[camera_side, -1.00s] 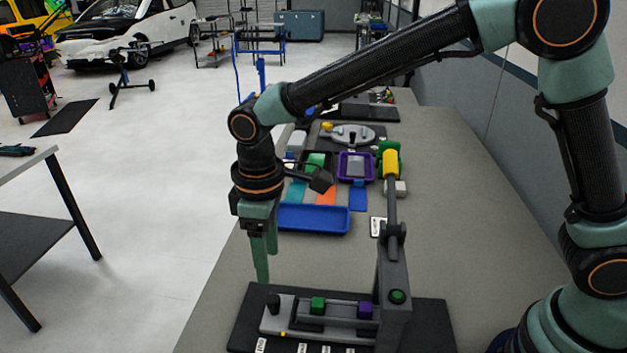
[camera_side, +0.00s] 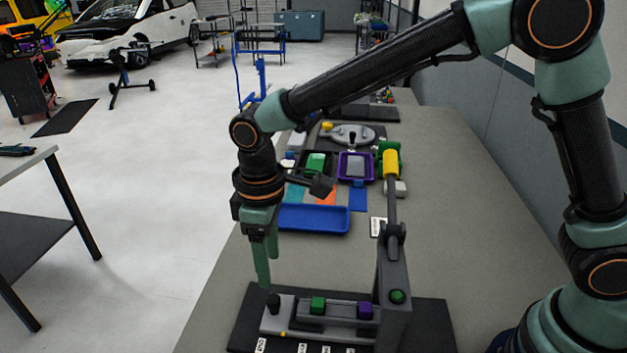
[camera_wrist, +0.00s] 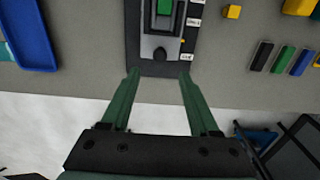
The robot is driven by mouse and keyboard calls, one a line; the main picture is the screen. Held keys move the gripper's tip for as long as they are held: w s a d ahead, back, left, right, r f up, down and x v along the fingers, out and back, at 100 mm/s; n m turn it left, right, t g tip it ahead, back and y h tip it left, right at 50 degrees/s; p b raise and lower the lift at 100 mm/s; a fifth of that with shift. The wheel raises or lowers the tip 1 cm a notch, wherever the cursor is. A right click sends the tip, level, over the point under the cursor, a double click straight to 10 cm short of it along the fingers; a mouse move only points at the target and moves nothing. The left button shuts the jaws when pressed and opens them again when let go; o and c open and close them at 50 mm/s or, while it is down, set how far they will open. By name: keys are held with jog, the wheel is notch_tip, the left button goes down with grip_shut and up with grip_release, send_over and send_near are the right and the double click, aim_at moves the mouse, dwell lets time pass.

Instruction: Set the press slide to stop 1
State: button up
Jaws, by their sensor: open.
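The press slide (camera_side: 284,323) is a grey carriage on a dark base plate (camera_side: 436,325) at the front of the bench. It bears a black knob (camera_side: 273,302) at its left end, a green block (camera_side: 318,305) and a purple block (camera_side: 365,311). White stop labels line the near side; a yellow mark sits by the slide's edge. My gripper (camera_side: 262,284) points down just above and behind the knob, apart from it. In the wrist view my gripper (camera_wrist: 158,80) is open and empty, with the knob (camera_wrist: 160,54) just beyond the fingertips and the green block (camera_wrist: 165,7) further up.
The press upright (camera_side: 392,290) with a yellow-handled lever (camera_side: 390,165) stands right of the slide. A blue tray (camera_side: 312,218) lies behind. In the wrist view, coloured blocks (camera_wrist: 283,59) lie at the right. The bench edge is close under my gripper.

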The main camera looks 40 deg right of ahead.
aim_at(272, 298)
notch_tip(272, 298, down, 9)
jog(key=shift+r, duration=0.2)
grip_shut()
jog(key=shift+r, duration=0.1)
dwell(1.4)
